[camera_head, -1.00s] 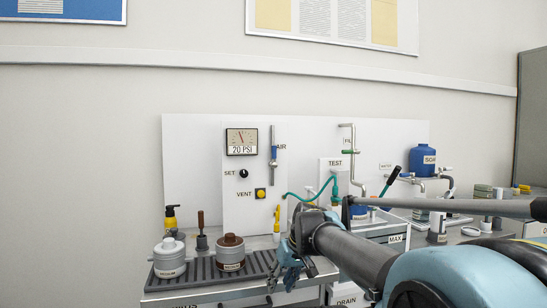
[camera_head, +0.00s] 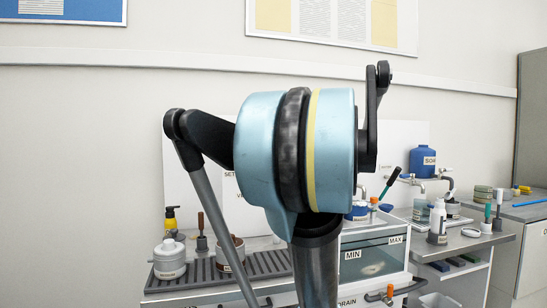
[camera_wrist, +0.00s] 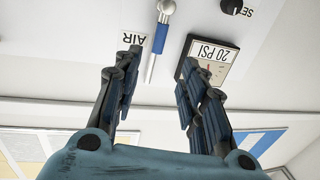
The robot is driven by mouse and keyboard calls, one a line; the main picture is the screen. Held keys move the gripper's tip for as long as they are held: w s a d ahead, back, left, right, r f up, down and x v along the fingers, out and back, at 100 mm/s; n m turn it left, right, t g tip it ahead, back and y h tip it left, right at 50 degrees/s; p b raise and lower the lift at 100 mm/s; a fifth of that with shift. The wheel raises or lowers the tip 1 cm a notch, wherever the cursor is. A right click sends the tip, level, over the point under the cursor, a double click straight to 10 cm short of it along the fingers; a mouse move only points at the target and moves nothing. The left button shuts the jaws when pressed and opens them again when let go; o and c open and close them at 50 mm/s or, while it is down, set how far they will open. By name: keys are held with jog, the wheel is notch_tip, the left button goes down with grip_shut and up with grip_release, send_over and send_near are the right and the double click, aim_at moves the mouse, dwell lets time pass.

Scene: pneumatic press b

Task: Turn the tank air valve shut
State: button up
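The valve beside the AIR label is a silver vertical pipe with a blue lever (camera_wrist: 160,38) lying along it. It shows in the wrist view, which is upside down, at the top centre on the white panel. My gripper (camera_wrist: 158,60) is open, its two dark fingers spread on either side of the valve in the picture. Nothing is between the fingers, and I see no contact with the lever; the depth gap is hard to judge. In the head view my own arm hides the valve and my gripper.
A 20 PSI gauge (camera_wrist: 208,62) sits close to the right finger in the wrist view, with the SET knob (camera_wrist: 231,6) above it. In the head view, pots (camera_head: 169,260) stand on a ribbed tray (camera_head: 270,264), and a blue container (camera_head: 422,161) stands at right.

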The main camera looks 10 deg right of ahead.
jog(key=x, duration=1.7)
jog(key=shift+w+f, duration=0.1)
grip_shut()
